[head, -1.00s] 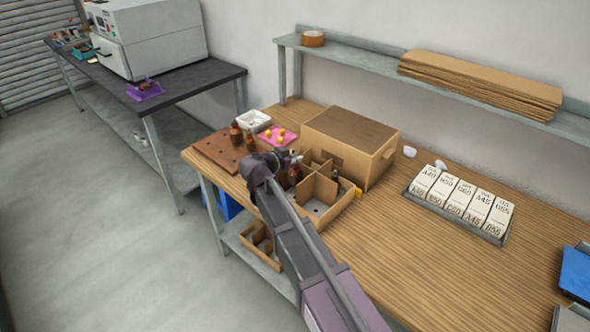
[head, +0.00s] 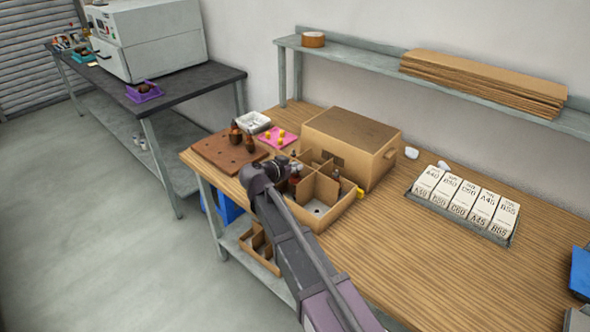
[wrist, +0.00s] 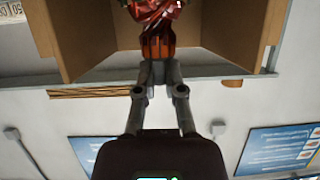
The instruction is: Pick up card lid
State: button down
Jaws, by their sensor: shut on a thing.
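A large closed cardboard box (head: 372,168) with a darker brown top stands on the wooden bench; I cannot tell whether it is the card lid. In front of it is an open cardboard box with dividers (head: 335,213). My gripper (head: 296,170) is at the left part of this divided box. In the wrist view my gripper (wrist: 158,66) is shut on a red-orange wound armature (wrist: 158,38), with cardboard walls (wrist: 82,35) on both sides. The armature's far end is cut off by the frame edge.
A brown holed board (head: 222,158), white tray (head: 253,122) and pink mat (head: 283,140) lie left of the boxes. A rack of labelled white blocks (head: 460,205) is at right. A shelf (head: 370,68) runs above.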

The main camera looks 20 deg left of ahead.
jog(key=shift+f+b, duration=0.6)
dwell(0.3)
jog(key=c, duration=0.7)
grip_release()
jog(key=shift+c, duration=0.2)
jog(key=shift+r, duration=0.15)
jog(key=shift+r+p, duration=0.65)
jog(key=shift+p, duration=0.15)
jog(key=p+v, duration=0.4)
jog(key=v, duration=0.8)
jog(key=shift+f, duration=0.2)
